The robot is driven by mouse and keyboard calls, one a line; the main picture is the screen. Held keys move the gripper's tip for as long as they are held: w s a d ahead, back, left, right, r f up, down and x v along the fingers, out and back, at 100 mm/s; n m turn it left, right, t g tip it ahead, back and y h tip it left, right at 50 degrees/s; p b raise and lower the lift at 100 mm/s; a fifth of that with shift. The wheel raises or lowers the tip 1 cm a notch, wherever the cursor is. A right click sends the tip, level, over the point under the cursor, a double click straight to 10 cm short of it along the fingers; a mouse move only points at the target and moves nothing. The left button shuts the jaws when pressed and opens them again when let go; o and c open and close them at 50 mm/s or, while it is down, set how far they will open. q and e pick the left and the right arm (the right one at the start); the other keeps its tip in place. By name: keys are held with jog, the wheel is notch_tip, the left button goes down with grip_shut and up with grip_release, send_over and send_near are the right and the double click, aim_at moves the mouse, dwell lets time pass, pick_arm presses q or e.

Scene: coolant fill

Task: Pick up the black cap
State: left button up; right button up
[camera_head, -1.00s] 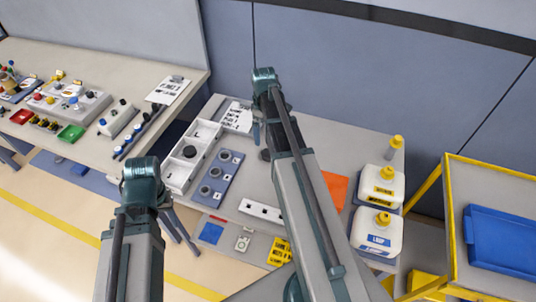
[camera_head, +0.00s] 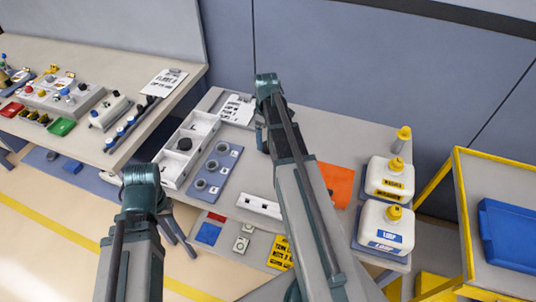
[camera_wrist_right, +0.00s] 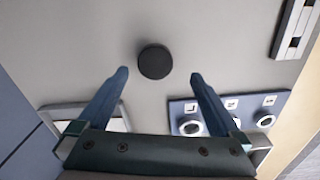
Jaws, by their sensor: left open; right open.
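The black cap (camera_wrist_right: 155,61) is a round dark disc lying on the bare grey table top. In the right wrist view it shows just beyond my right gripper's fingertips, roughly centred between them. My right gripper (camera_wrist_right: 159,76) is open and empty, with its fingers apart on either side; I cannot tell its height above the table. In the head view my right gripper (camera_head: 262,138) is partly covered by its own arm, and the cap is hidden there. My left gripper (camera_head: 124,192) is at the lower left, away from the cap, mostly hidden by its wrist.
A white tray (camera_head: 164,180) holds another dark round piece (camera_head: 184,144). Beside it is a blue plate with rings (camera_head: 213,190). A white strip with square holes (camera_head: 258,206), an orange sheet (camera_head: 342,184) and white jugs with yellow caps (camera_head: 386,228) are on the table.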

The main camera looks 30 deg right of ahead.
jog(key=shift+f, duration=0.25)
jog(key=f+b, duration=0.5)
jog(key=shift+d+f, duration=0.1)
jog(key=shift+d, duration=0.3)
jog(key=c, duration=1.4)
jog(key=shift+r, duration=0.2)
